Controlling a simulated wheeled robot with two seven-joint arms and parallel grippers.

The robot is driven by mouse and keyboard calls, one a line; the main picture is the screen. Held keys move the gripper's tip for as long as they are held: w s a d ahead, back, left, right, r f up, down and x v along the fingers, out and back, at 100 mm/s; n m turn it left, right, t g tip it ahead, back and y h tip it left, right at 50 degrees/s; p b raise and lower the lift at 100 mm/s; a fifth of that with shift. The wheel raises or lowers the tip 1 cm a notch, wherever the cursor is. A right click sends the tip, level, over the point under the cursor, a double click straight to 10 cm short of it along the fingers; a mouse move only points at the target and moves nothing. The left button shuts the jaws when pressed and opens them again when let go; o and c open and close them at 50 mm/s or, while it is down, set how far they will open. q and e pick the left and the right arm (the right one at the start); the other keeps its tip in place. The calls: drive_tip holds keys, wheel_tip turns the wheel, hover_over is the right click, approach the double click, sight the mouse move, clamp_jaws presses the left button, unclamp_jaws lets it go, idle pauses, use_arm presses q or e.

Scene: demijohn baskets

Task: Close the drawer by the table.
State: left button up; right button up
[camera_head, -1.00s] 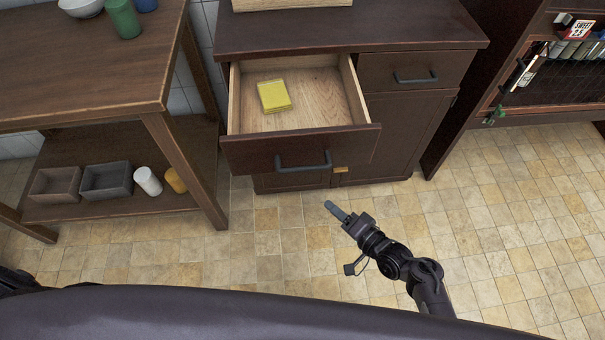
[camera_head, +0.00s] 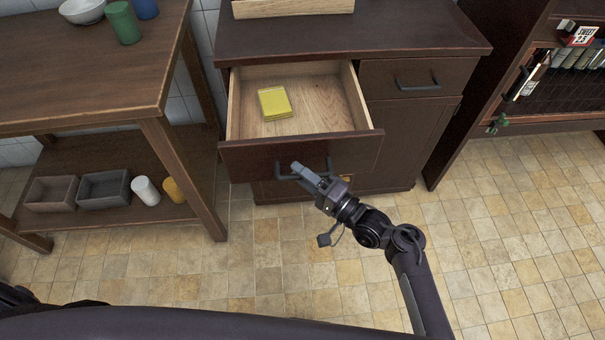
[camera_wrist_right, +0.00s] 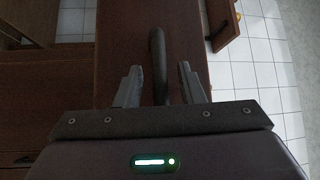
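The dark brown drawer (camera_head: 240,158) stands pulled well out of the cabinet (camera_head: 420,130) beside the table (camera_head: 75,75). A yellow block or stack (camera_head: 275,103) lies inside it. The drawer front has a dark bar handle (camera_head: 283,177), partly hidden behind my right gripper (camera_head: 304,171) in the head view. In the right wrist view, my right gripper (camera_wrist_right: 158,76) is open, and the handle (camera_wrist_right: 157,45) shows between its two fingers. I cannot tell whether the fingers touch the handle or the drawer front. My left gripper is not in view.
The table's lower shelf holds a brown box (camera_head: 50,194), a grey box (camera_head: 104,188), a white cup (camera_head: 146,190) and a yellow cup (camera_head: 173,190). A shelf unit (camera_head: 560,120) with bottles stands at the right. The tiled floor (camera_head: 480,240) before the cabinet is clear.

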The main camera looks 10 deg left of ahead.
clamp_jaws()
idle(0.3)
